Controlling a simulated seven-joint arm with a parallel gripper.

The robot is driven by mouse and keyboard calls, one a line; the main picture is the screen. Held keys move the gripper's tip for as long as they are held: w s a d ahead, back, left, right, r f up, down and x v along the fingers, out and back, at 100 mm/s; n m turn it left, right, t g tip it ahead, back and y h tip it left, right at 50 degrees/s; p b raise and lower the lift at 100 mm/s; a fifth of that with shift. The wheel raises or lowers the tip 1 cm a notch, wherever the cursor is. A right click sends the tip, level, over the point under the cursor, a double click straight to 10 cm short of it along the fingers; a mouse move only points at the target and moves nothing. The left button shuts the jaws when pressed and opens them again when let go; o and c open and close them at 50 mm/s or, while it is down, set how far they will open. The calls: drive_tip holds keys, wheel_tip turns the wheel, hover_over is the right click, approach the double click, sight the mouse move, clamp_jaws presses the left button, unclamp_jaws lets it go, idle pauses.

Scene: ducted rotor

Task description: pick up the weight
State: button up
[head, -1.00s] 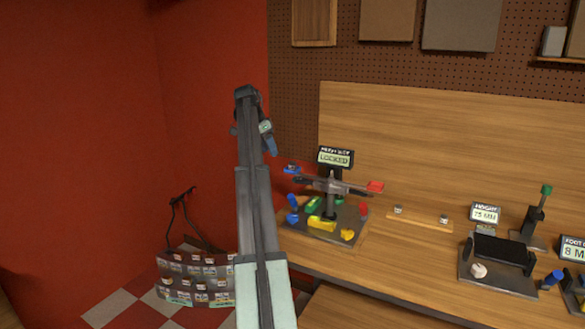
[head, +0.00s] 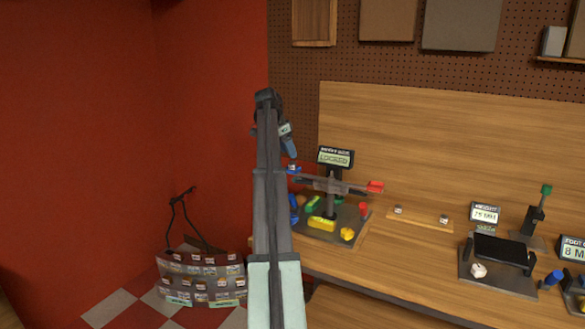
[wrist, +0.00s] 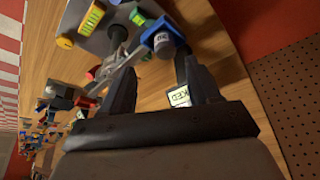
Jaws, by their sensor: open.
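My gripper (wrist: 160,78) is open, with its two dark fingers apart and nothing held between them. In the wrist view a blue end block (wrist: 162,38) of the rotor lies just beyond the fingertips, apart from them. The rotor (head: 335,186) stands on a dark base plate at the left end of the bench; its blue end (head: 294,169) is near my arm and its red end (head: 375,187) points right. Two small grey metal pieces, (head: 398,209) and (head: 444,218), sit on a wooden strip right of the rotor. I cannot tell which piece is the weight.
A display (head: 336,157) stands behind the rotor. Yellow (head: 321,223), green, red and blue pieces sit on its base plate (head: 330,237). A dark stand (head: 500,250) and a height display (head: 485,214) are at right.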

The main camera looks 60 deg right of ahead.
sight(292, 162)
drive_tip(key=shift+w+d+x, duration=0.1)
drive_tip(key=shift+w+x, duration=0.05)
drive_tip(key=shift+x, duration=1.2)
drive_tip(key=shift+w+d+x, duration=0.1)
drive_tip(key=shift+w+x, duration=0.05)
drive_tip(key=shift+x, duration=1.25)
drive_tip(key=c, duration=1.1)
drive_tip(key=shift+r, duration=0.1)
